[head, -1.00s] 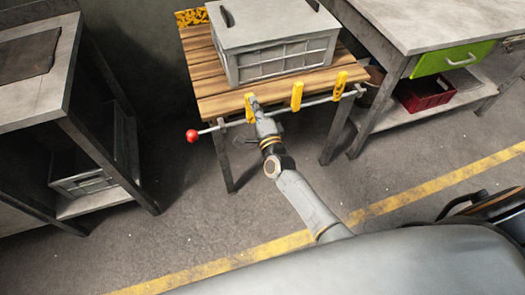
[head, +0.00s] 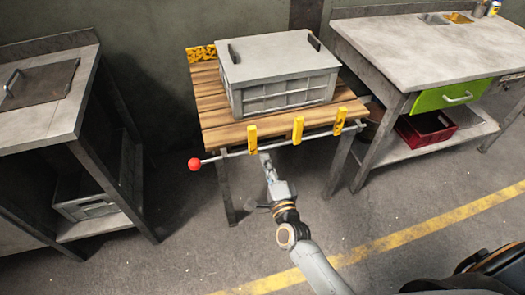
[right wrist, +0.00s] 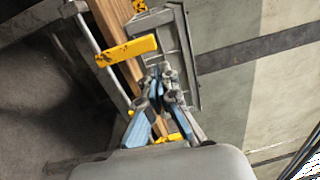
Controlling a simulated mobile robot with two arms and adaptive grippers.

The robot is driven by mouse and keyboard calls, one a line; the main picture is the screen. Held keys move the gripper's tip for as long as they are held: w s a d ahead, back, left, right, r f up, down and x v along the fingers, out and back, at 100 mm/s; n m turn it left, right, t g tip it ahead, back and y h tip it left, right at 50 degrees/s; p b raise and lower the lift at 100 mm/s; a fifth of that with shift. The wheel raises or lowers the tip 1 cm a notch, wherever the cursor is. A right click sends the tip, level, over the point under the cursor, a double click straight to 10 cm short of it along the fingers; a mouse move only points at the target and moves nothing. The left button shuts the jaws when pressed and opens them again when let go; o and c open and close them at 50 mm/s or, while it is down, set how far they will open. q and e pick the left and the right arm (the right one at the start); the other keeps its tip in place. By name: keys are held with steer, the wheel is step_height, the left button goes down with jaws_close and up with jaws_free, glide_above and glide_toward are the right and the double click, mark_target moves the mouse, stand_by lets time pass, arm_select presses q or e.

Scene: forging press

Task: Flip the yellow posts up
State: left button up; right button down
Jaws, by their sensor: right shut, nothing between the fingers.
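Three yellow posts stand along a metal rod at the front edge of a wooden-slat table: the left post (head: 252,139), the middle post (head: 298,130) and the right post (head: 340,121). All three look upright. In the right wrist view a yellow post (right wrist: 127,50) crosses the rod, and another (right wrist: 168,138) is partly hidden behind my fingers. My right gripper (head: 265,158) is shut and empty, just below and in front of the left post. Its fingers also show in the wrist view (right wrist: 160,85). My left gripper is not in view.
A grey crate (head: 285,95) sits on the wooden table (head: 222,112). A red ball knob (head: 195,164) ends the rod at left. A workbench with a green drawer (head: 452,94) and a red bin (head: 426,131) stands right; a grey-topped bench (head: 70,115) stands left.

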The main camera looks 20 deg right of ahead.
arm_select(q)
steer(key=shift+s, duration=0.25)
arm_select(e)
steer(key=s, duration=0.3)
steer(key=s+f+n+g+y+p, duration=0.1)
steer(key=s+f+n+g, duration=0.6)
steer(key=f, duration=0.8)
steer(key=s+f+n+g+y+p, duration=0.1)
steer(key=s+f+n+g+p, duration=0.3)
steer(key=s+f, duration=0.8)
arm_select(q)
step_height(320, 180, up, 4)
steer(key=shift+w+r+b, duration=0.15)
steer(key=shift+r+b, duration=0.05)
steer(key=shift+b, duration=0.1)
arm_select(e)
steer(key=s+d+f+n+g, duration=0.2)
steer(key=s+f+n, duration=0.1)
steer(key=s, duration=0.5)
steer(key=s+d+f+n+g+h, duration=0.1)
steer(key=s+d+f+n+g, duration=0.1)
steer(key=s+f, duration=0.4)
steer(key=s+d+f+n+g+h, duration=0.1)
steer(key=s+d+f+n+g, duration=0.2)
steer(key=s, duration=0.7)
step_height(320, 180, down, 2)
steer(key=shift+s+d+f+n, duration=0.25)
steer(key=shift+s+n, duration=0.15)
steer(key=shift+n, duration=0.4)
